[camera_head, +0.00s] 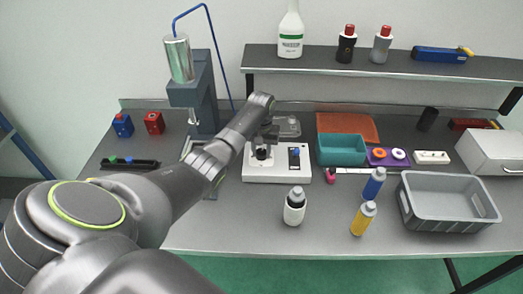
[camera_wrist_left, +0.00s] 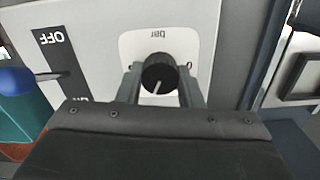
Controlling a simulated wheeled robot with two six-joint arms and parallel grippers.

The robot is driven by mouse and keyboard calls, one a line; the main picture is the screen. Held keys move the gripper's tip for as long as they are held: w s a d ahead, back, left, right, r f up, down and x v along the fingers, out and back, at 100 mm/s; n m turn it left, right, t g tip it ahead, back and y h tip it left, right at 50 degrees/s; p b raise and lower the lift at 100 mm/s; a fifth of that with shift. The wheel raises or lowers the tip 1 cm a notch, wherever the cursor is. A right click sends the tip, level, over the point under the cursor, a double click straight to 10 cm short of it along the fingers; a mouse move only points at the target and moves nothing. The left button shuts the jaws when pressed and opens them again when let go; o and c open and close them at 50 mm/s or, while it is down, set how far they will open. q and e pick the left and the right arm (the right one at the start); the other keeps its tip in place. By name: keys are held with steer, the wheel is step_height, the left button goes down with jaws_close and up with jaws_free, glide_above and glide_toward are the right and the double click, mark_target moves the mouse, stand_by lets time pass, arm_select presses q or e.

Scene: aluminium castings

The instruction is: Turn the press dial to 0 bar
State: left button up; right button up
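The press dial is a round black knob (camera_wrist_left: 159,73) with a white pointer line, on a pale plate marked "bar". In the left wrist view its pointer points down and slightly left; a "0" mark shows to its right. In the head view the dial (camera_head: 262,154) sits on the left of a white control box (camera_head: 277,177). My left gripper (camera_wrist_left: 160,80) has one finger on each side of the dial, with narrow gaps visible, so it looks open around it. In the head view the left gripper (camera_head: 262,140) is just above the dial. My right gripper is not in view.
A switch (camera_head: 295,158) marked OFF is beside the dial on the same box. The press (camera_head: 200,100) stands at the left. A white bottle (camera_head: 293,208) stands in front of the box, a teal bin (camera_head: 341,150) to its right. The front left table is partly hidden by my arm.

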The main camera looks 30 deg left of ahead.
arm_select(q)
steer(key=c, duration=0.4)
steer(key=shift+r+n+p, duration=0.15)
steer(key=shift+n+p, duration=0.45)
steer(key=shift+p, duration=0.15)
steer(key=shift+n+p, duration=1)
steer(key=shift+n, duration=0.2)
steer(key=n+p, duration=0.2)
steer(key=n, duration=0.1)
steer(key=n+p, duration=0.1)
steer(key=n, duration=0.3)
steer(key=shift+p, duration=0.35)
steer(key=n, duration=0.4)
steer(key=shift+n+p, duration=0.3)
steer(key=n, duration=0.3)
steer(key=shift+n, duration=2.2)
